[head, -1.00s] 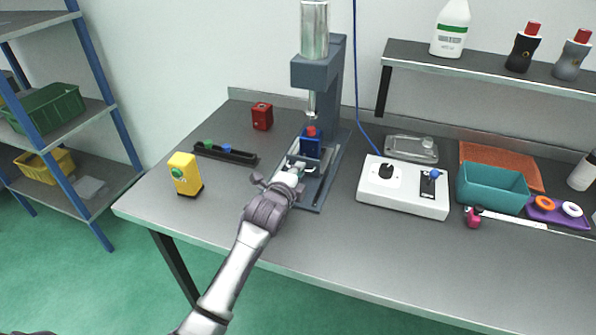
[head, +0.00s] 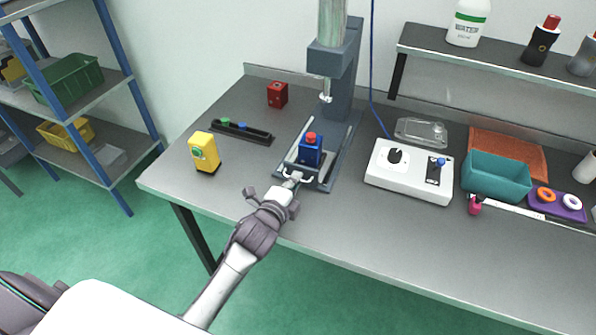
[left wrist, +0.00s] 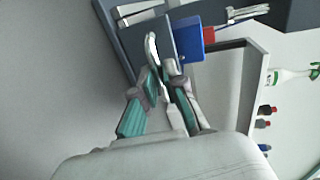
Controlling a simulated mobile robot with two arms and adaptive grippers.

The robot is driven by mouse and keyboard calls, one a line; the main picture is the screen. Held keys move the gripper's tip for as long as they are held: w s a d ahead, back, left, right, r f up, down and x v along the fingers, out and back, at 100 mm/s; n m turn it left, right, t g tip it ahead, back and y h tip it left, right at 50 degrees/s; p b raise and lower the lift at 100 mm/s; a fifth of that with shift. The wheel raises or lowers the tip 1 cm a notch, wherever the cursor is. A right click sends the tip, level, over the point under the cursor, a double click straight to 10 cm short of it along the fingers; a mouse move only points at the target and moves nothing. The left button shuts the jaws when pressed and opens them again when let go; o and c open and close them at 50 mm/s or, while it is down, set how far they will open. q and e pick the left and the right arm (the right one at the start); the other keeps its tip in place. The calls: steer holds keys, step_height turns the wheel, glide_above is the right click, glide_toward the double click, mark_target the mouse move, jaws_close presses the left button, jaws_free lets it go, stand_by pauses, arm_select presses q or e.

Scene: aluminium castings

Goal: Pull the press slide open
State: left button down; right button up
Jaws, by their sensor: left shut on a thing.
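The press (head: 341,75) stands on the bench, a blue-grey frame with a metal cylinder on top and a thin ram (head: 325,92) pointing down. Its slide (head: 288,153) sticks out in front of the ram, toward the bench's front edge. A blue block with a red top (head: 311,152) sits upright on the slide, forward of the ram and clear of it. The slide has a pale handle (head: 305,179) at its front; it also shows in the left wrist view (left wrist: 151,44). My left gripper (head: 292,181) is shut on the handle. My right gripper is not in view.
A yellow box (head: 204,152), a dark rack (head: 240,132) and a red block (head: 277,95) stand left of the press. A white control box (head: 409,172) and a teal bin (head: 497,177) are on the right. The bench's front strip beside my arm is clear.

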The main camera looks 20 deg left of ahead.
arm_select(q)
steer(key=c, duration=1.2)
jaws_free()
steer(key=v, duration=1.2)
